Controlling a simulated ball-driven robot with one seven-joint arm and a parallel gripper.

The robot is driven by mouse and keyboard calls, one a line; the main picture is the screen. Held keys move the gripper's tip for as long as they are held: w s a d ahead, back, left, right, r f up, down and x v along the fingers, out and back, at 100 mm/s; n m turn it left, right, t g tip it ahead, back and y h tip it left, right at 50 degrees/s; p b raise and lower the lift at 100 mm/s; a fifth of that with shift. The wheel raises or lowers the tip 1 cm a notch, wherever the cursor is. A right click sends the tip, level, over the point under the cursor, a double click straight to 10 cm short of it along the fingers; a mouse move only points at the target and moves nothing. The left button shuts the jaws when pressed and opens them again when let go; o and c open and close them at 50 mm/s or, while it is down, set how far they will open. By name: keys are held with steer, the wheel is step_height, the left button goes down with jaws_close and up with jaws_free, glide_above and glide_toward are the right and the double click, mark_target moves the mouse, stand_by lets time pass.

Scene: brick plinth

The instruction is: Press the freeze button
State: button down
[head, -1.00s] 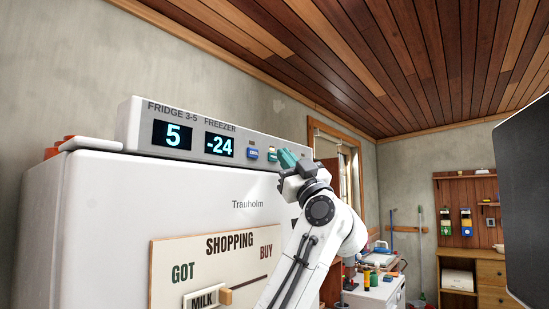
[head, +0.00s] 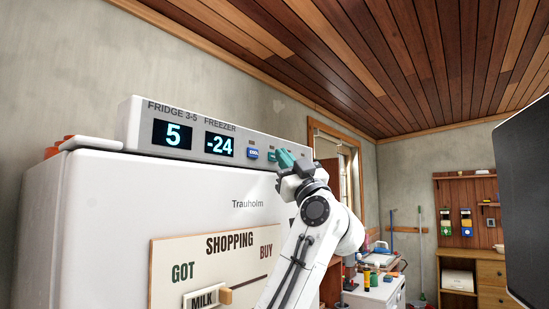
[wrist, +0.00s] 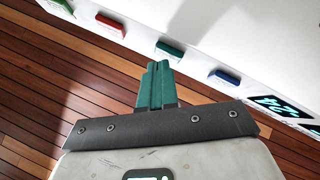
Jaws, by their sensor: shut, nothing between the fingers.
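The white fridge's control panel (head: 190,132) carries a row of coloured buttons. A blue button (head: 253,154) sits right of the freezer display, with a green button (head: 272,156) beside it. The wrist view shows the blue button (wrist: 225,78), the green button (wrist: 170,49), a red button (wrist: 110,25) and another green one (wrist: 60,6). Their labels are too small to read, so I cannot tell which is freeze. My gripper (head: 284,155) is shut and empty. In the wrist view its teal fingertips (wrist: 157,66) are close to the middle green button; contact cannot be told.
The displays read 5 (head: 173,135) and -24 (head: 218,145). A shopping board (head: 205,262) is on the fridge door. A cluttered white counter (head: 375,292) stands beyond my arm. A dark panel (head: 523,200) stands at the far right.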

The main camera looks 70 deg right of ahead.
steer(key=shift+s+a, duration=0.1)
steer(key=shift+s, duration=0.25)
steer(key=s+a, duration=0.1)
steer(key=s, duration=0.5)
steer(key=shift+a+b, duration=0.2)
steer(key=shift+b, duration=0.1)
steer(key=shift+d, duration=0.15)
stand_by(1.1)
